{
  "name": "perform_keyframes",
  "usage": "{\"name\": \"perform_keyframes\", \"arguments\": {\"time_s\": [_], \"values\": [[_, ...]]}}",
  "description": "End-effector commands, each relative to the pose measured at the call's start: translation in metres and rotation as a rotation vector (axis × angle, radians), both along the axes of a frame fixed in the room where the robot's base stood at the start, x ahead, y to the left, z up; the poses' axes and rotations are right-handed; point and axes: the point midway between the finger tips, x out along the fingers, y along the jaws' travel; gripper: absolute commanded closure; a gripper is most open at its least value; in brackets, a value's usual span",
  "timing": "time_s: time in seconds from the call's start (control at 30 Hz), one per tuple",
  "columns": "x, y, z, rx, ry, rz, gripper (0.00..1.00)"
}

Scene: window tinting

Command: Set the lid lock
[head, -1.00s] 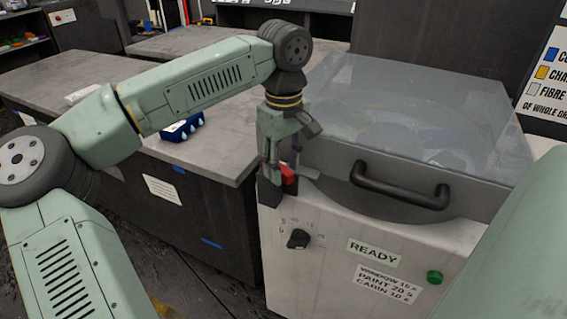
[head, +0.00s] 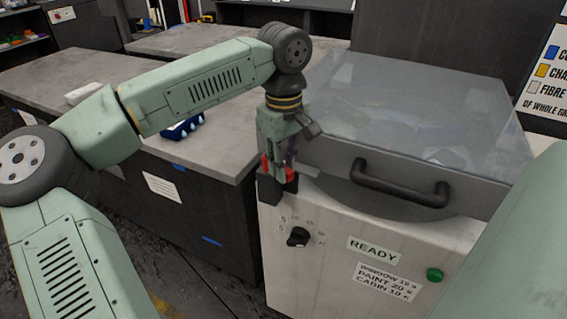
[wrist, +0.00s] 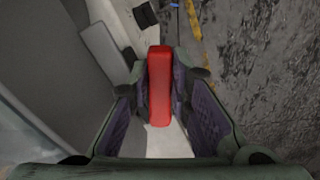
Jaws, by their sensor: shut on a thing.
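The lid lock shows as a red lever (head: 265,164) at the front left corner of the machine's top, partly hidden by my fingers. In the wrist view the red lever (wrist: 160,86) stands between my two fingers. My gripper (head: 279,186) points down at this corner and is shut on the red lever. The lid (head: 420,100) is a clear cover with a dark front frame and looks down on the machine. Its black handle (head: 400,190) is right of my gripper. The lock's base is hidden.
The white machine front (head: 330,275) carries a black knob (head: 298,237), a READY label (head: 373,250) and a green button (head: 434,276). A grey workbench (head: 215,150) with a blue item (head: 183,128) stands to the left. Open floor shows in the wrist view (wrist: 265,70).

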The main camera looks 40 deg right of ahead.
Motion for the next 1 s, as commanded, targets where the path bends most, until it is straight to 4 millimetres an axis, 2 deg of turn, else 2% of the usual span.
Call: {"name": "perform_keyframes", "arguments": {"time_s": [0.53, 0.83, 1.0], "values": [[0.000, -0.001, 0.000, -0.001, 0.000, 0.014, 1.00], [0.002, -0.016, 0.000, 0.000, 0.000, 0.302, 1.00], [0.004, -0.019, 0.000, 0.000, 0.000, 0.392, 1.00]]}}
